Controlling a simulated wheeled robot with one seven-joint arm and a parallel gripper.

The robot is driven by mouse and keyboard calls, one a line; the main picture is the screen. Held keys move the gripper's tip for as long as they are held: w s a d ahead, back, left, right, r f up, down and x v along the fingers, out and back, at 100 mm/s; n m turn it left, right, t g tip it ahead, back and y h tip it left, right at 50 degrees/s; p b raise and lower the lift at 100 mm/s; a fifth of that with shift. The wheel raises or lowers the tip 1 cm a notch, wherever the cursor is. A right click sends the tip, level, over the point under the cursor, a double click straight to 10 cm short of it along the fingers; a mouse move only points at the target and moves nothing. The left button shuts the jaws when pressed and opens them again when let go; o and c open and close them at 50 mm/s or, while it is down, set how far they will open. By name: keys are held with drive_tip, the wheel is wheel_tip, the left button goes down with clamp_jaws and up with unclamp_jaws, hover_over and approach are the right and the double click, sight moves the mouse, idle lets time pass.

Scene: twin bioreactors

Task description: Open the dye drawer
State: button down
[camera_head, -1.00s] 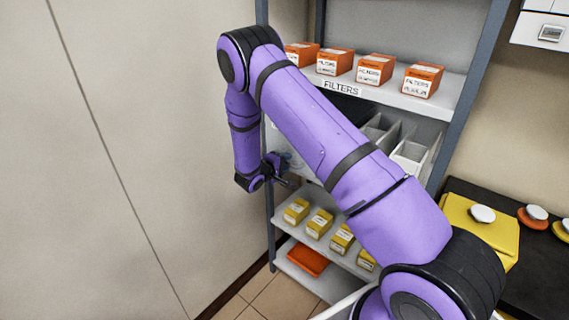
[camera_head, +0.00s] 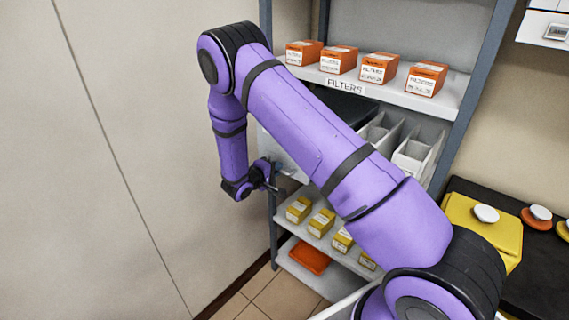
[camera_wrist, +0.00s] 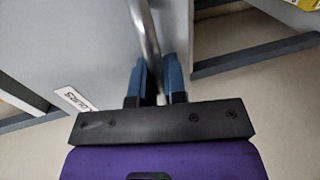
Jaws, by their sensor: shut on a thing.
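My gripper (camera_wrist: 160,85) has its blue fingers on either side of a curved metal handle (camera_wrist: 144,32) and is shut on it in the wrist view. The handle stands in front of a grey drawer front (camera_wrist: 65,45) that carries a white label (camera_wrist: 76,99), only partly readable as "OURS". In the head view my gripper (camera_head: 268,178) is at the left side of the shelf unit, at mid height. A small pale part of the drawer (camera_head: 264,146) shows beside my arm; the rest is hidden behind it, so how far it stands out is unclear.
The shelf unit holds orange filter boxes (camera_head: 379,68) above, white bins (camera_head: 416,154) in the middle, yellow boxes (camera_head: 321,222) and an orange tray (camera_head: 309,257) below. A plain wall (camera_head: 110,170) is close on the left. A dark counter (camera_head: 540,275) is at right.

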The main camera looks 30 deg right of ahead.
drive_tip(key=f+v, duration=0.2)
drive_tip(key=v, duration=0.7)
drive_tip(key=f+v, duration=0.2)
drive_tip(key=v, duration=0.8)
drive_tip(key=shift+s+a, duration=0.4)
drive_tip(key=shift+a, duration=0.3)
drive_tip(key=c, duration=1.2)
unclamp_jaws()
drive_tip(key=shift+o, duration=0.2)
drive_tip(key=v, duration=1)
drive_tip(key=shift+a, duration=0.35)
drive_tip(key=shift+s, duration=0.1)
